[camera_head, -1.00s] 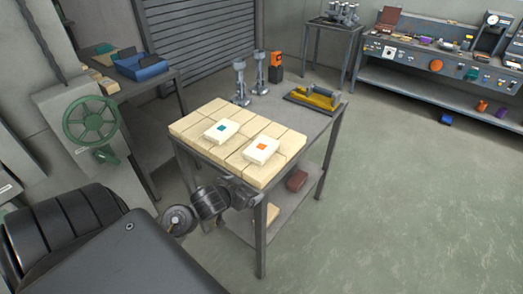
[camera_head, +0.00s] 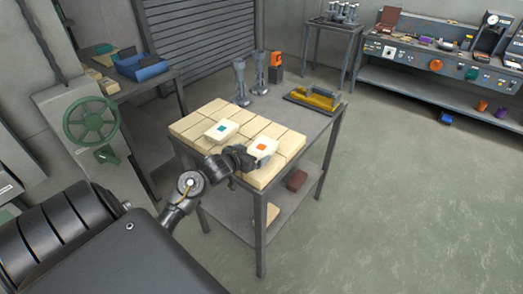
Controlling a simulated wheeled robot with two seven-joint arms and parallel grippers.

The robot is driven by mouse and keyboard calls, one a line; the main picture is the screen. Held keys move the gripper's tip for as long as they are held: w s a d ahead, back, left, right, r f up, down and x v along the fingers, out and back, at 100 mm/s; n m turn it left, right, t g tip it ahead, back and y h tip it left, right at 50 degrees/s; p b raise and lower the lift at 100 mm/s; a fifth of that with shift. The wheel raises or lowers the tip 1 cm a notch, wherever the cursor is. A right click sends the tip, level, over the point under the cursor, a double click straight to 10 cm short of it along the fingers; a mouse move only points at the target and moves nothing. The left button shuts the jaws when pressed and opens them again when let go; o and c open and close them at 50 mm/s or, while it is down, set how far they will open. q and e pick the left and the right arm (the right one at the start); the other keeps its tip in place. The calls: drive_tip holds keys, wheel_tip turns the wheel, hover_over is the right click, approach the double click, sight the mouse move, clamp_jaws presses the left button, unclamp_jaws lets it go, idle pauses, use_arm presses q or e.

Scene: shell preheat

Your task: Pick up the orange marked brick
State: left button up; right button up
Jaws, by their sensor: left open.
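The orange marked brick (camera_head: 263,147) is a white block with an orange square on top. It lies on the tan tiled surface (camera_head: 279,176) at the near right of the table. A second white brick with a teal square (camera_head: 220,131) lies to its left. My left gripper (camera_head: 248,158) is at the left edge of the orange marked brick and overlaps it in the picture. It is open, but its fingers are small and dark, and I cannot tell whether they touch the brick. My right gripper is not in view.
Metal stands (camera_head: 241,84) and an orange-black device (camera_head: 277,66) stand at the table's back. A yellow tool (camera_head: 317,97) lies at its back right. A dark red brick (camera_head: 297,180) is on the lower shelf. The floor to the right is clear.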

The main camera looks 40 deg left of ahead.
sight(260, 149)
use_arm(q)
drive_tip(key=shift+w, duration=0.2)
drive_tip(key=p+x, duration=0.1)
drive_tip(key=x, duration=0.4)
drive_tip(key=shift+d+p, duration=0.2)
drive_tip(key=shift+p, duration=0.15)
drive_tip(key=shift+s, duration=0.15)
drive_tip(key=shift+c, duration=0.6)
drive_tip(key=c, duration=1.1)
drive_tip(key=shift+r, duration=0.15)
